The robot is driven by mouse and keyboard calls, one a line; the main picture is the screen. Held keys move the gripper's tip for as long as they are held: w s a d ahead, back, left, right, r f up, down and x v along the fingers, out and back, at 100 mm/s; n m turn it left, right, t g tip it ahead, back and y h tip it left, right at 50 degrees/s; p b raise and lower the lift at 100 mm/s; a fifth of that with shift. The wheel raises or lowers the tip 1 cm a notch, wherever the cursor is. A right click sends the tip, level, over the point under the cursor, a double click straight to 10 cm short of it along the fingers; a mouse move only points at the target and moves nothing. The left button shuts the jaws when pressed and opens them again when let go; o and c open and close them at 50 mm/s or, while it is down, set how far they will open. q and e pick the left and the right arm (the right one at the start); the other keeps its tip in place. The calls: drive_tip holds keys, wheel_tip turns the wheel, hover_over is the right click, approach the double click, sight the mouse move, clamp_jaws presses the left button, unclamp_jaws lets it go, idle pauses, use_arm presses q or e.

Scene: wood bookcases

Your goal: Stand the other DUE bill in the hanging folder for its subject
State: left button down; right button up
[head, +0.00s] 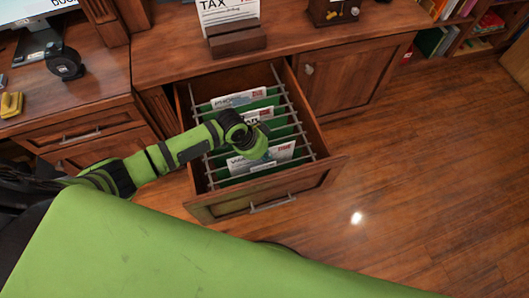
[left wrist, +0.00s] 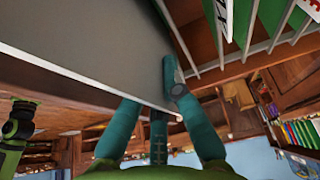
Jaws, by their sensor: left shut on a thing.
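My left gripper (head: 266,153) is low over the front part of the open drawer, its arm coming in from the left. It is shut on a paper bill, whose large plain grey side (left wrist: 110,45) fills the upper left of the left wrist view. In the head view this appears to be the front white bill (head: 240,164) with a red mark, upright and partly covered by the gripper. A bill with a red mark (head: 237,99) stands at the back among green hanging folders (head: 262,103). Another red-marked bill (head: 258,115) stands between, partly hidden by my wrist. My right gripper is out of view.
The open drawer (head: 318,172) has thin metal rails across it. A wooden holder (head: 237,40) with a TAX paper (head: 227,12) stands on the cabinet top above. A closed cabinet door (head: 350,70) is right of the drawer. The wood floor (head: 430,180) at right is clear.

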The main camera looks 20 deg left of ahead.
use_arm(q)
drive_tip(key=c, duration=1.3)
unclamp_jaws()
drive_tip(key=shift+c, duration=0.2)
drive_tip(key=v, duration=1.2)
